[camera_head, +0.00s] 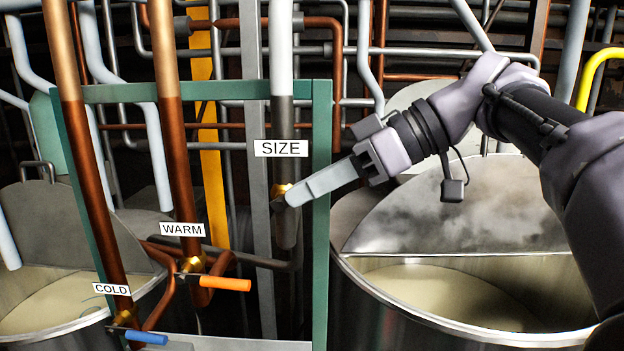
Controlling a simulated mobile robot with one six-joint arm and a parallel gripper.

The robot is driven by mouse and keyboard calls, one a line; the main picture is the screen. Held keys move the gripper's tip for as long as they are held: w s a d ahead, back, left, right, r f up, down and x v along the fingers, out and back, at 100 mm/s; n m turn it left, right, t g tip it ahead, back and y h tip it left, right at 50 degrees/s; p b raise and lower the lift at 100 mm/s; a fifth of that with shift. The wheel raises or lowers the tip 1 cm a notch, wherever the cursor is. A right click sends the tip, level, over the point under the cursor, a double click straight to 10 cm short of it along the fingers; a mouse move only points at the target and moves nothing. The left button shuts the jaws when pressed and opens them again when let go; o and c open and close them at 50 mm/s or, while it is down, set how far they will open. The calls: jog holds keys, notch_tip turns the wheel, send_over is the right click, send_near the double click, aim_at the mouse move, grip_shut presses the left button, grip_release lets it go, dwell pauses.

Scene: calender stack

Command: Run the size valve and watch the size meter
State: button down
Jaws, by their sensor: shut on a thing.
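The white SIZE label (281,148) hangs on a dark vertical pipe (284,120) with a pale upper part. Below it is the size valve (279,190), a brass fitting partly covered by my fingers. My gripper (292,198) reaches in from the right, its pale fingers pointing left and slightly down. It is shut at the valve, on what appears to be its handle, which is mostly hidden. I cannot make out a size meter in this view.
Left of it are the WARM label (182,229) with an orange handle (225,284) and the COLD label (112,289) with a blue handle (147,337). A green frame (321,230) stands around the pipes. An open metal vat (365,285) of pale liquid is at right, another at left.

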jog(key=shift+r, duration=0.1)
dwell(0.4)
jog(key=c, duration=1.4)
grip_release()
jog(key=p+v, duration=0.7)
jog(key=v, duration=1)
jog(key=shift+s+r, duration=0.15)
jog(key=shift+r, duration=0.1)
